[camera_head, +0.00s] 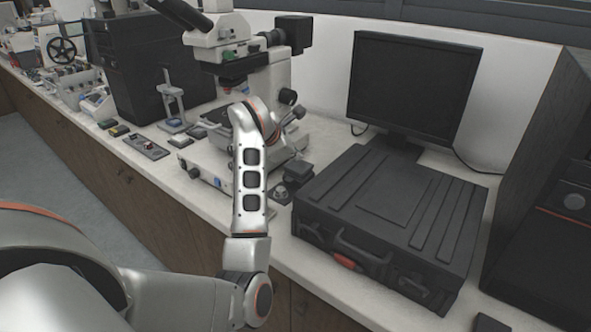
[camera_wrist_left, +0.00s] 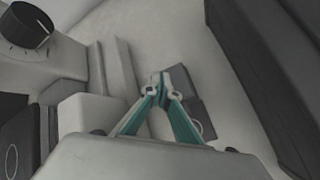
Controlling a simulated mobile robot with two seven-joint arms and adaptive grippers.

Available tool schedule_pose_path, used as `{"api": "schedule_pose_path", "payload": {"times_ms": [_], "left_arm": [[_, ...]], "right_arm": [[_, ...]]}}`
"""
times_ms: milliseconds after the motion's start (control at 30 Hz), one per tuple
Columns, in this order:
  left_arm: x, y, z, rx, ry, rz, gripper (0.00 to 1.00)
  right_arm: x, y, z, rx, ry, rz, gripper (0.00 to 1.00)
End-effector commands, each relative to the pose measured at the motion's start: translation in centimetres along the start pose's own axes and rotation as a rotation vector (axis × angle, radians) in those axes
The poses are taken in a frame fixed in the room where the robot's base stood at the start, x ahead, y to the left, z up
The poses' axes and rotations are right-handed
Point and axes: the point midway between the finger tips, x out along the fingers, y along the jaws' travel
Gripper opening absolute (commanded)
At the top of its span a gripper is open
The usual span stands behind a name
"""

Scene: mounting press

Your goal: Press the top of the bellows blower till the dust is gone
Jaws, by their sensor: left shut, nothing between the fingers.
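My left gripper (camera_wrist_left: 160,80) shows in the left wrist view with its two teal-sided fingers brought together at the tips. It holds nothing. Dark, flat-sided blocks (camera_wrist_left: 196,108) lie just beyond and right of the fingertips; I cannot tell what they are or whether the fingers touch them. In the head view my left arm reaches up in front of the microscope (camera_head: 222,45), and its forearm hides the gripper's fingers. I cannot make out the bellows blower or any dust for certain in either view. My right gripper is not in view.
A large black ribbed case (camera_head: 392,220) lies on the white bench right of my arm, with a monitor (camera_head: 412,88) behind it. A small dark device with a knob (camera_head: 281,193) sits between arm and case. A tall black cabinet (camera_head: 545,190) bounds the right.

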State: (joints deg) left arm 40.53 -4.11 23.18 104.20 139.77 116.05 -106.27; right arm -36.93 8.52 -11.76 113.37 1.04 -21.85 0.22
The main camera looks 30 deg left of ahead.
Motion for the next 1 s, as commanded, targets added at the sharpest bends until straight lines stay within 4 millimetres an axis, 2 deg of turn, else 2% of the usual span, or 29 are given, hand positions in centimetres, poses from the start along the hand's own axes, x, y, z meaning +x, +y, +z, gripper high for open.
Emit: {"api": "schedule_pose_path", "payload": {"times_ms": [133,433,1000], "left_arm": [[0.4,-0.4,0.3,0.001,-0.002,-0.001,0.00],[0.3,-0.3,0.3,0.001,-0.002,0.000,0.00],[0.3,-0.3,0.3,0.001,-0.002,0.000,0.00]], "right_arm": [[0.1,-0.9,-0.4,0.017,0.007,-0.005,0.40],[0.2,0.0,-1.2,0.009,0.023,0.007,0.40],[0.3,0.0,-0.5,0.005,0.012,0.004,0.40]]}}
